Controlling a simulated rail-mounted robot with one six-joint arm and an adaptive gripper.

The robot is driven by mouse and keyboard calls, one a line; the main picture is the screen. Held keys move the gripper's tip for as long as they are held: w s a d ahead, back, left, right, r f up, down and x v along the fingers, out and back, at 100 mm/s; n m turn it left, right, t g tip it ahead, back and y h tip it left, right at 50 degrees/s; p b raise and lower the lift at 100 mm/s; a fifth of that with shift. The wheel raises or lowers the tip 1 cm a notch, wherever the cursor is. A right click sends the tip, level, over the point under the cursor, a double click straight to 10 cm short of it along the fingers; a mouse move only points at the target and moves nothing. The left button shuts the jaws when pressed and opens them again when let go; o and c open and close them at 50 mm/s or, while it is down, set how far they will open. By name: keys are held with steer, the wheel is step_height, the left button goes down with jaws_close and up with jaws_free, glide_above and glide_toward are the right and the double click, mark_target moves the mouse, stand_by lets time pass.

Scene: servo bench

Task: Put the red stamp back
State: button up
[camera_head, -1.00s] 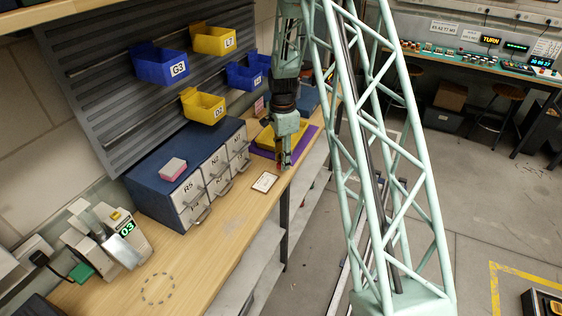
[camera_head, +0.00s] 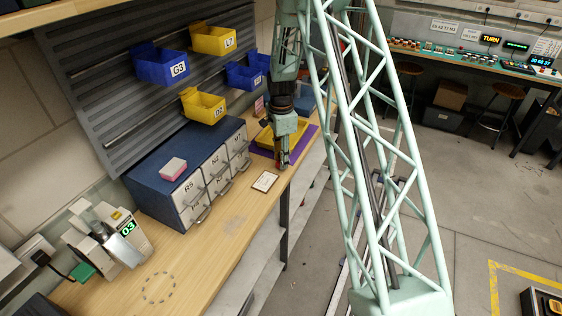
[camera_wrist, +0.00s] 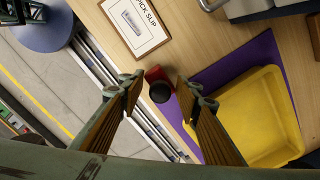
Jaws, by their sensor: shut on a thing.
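The red stamp (camera_wrist: 154,75) has a red block body and a round black knob facing the wrist camera. It sits between the two fingertips of my gripper (camera_wrist: 154,92), which is shut on it. In the head view my gripper (camera_head: 282,163) points down near the bench's front edge, beside the yellow tray, with a small bit of red at its tip. The stamp's underside is hidden, and I cannot tell whether it touches the bench. A framed pick slip (camera_wrist: 136,22) lies flat on the bench close by.
A yellow tray (camera_wrist: 276,153) on a purple mat (camera_wrist: 262,50) lies right beside the gripper. A blue drawer cabinet (camera_head: 150,182) with a pink-and-white block (camera_head: 173,168) on top stands to the left. The front-left bench (camera_head: 205,240) is mostly clear, with a dashed circle marked on it.

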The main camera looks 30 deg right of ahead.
steer(key=shift+f, duration=0.75)
steer(key=shift+f, duration=0.1)
steer(key=o, duration=0.7)
steer(key=shift+o, duration=0.2)
step_height(320, 180, up, 12)
steer(key=shift+f, duration=0.2)
steer(key=shift+r, duration=0.35)
stand_by(0.5)
